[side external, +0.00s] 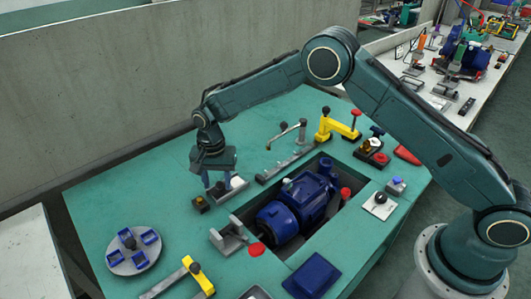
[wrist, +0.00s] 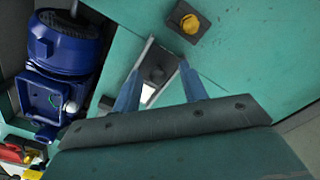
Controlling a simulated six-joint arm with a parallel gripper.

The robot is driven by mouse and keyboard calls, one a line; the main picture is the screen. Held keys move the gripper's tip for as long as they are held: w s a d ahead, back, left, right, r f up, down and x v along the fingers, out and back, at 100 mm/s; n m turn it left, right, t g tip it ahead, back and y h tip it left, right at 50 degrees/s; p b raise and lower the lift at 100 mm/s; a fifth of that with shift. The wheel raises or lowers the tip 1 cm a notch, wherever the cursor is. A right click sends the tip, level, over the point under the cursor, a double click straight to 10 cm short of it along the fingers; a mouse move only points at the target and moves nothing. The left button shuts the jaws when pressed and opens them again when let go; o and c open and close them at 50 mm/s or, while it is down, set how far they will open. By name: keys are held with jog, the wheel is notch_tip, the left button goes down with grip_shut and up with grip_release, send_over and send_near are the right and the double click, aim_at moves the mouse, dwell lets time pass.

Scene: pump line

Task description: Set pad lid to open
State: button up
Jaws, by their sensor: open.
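My gripper (side external: 215,181) points down over the far left part of the green table, open. A flat dark-blue square piece (side external: 312,276) lies at the table's front.
A black block with a yellow button (side external: 201,204) stands close to my gripper; it also shows in the wrist view (wrist: 188,20). The blue pump (side external: 291,208) sits in a table recess. A grey bracket (side external: 229,236) and a round tray with blue pieces (side external: 132,252) stand nearer the front.

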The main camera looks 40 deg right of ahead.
jog(key=shift+r, duration=0.1)
notch_tip(320, 180, up, 14)
dwell(0.7)
notch_tip(320, 180, up, 10)
jog(key=n+t, duration=0.1)
jog(key=n, duration=0.1)
send_over(220, 183)
jog(key=s+d, duration=0.5)
jog(key=s, duration=0.1)
jog(key=s+d+r+n+t, duration=0.2)
jog(key=s+d+r, duration=0.4)
jog(key=s, duration=0.3)
jog(key=s+d+f+n+t, duration=0.1)
jog(key=s+d+n, duration=0.1)
jog(key=s, duration=0.9)
jog(key=s+d+f+n+t, duration=0.1)
jog(key=s+d+n, duration=0.2)
jog(key=s, duration=0.7)
jog(key=shift+s+d+t, duration=0.3)
jog(key=shift+s+d, duration=0.1)
jog(key=shift+d, duration=0.4)
